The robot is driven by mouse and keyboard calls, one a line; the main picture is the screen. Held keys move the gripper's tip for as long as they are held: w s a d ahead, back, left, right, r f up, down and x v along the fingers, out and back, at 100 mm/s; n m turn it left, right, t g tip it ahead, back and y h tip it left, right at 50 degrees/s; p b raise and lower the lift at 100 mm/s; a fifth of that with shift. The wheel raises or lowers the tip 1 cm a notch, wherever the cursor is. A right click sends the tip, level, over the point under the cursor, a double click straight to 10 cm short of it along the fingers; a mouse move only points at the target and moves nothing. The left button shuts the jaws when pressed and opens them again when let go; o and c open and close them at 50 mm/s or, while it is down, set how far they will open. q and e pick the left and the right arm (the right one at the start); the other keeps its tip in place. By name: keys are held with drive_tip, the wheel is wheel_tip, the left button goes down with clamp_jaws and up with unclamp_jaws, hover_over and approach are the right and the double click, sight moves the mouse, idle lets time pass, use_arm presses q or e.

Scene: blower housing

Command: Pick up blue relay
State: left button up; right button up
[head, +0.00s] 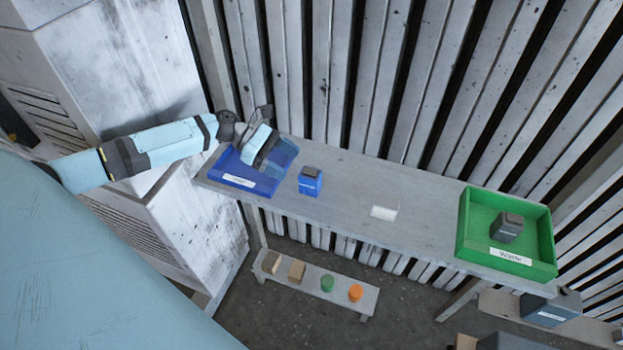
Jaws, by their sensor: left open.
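The blue relay (311,183), a small blue block with a dark top, stands upright on the grey table (345,190), just right of the blue tray (232,176). My left gripper (270,160) is over the blue tray, to the left of the relay and apart from it. It is open and I see nothing held in it. The arm and gripper hide part of the tray's inside. My right gripper is not in view.
A green tray (463,235) labelled Waste holds a dark grey relay (507,228) at the table's right end. A white item (384,212) lies mid-table. A low bench (312,280) below bears several small blocks. A slatted wall (345,70) stands behind.

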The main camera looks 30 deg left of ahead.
sight(320, 183)
use_arm(q)
drive_tip(key=x, duration=0.2)
drive_tip(key=shift+w+d+f+b, duration=0.15)
drive_tip(key=shift+d+b, duration=0.1)
drive_tip(key=shift+b, duration=0.1)
drive_tip(key=shift+w+d+f, duration=0.1)
drive_tip(key=shift+d+f, duration=0.1)
drive_tip(key=shift+d, duration=0.1)
drive_tip(key=shift+d+f+b, duration=0.2)
drive_tip(key=shift+d+b, duration=0.05)
drive_tip(key=shift+b, duration=0.25)
drive_tip(key=b+x, duration=0.2)
drive_tip(key=x, duration=0.2)
drive_tip(key=shift+d+f+b, duration=0.1)
drive_tip(key=shift+d+b, duration=0.05)
drive_tip(key=shift+b, duration=0.25)
drive_tip(key=shift+c, duration=0.7)
drive_tip(key=c, duration=0.9)
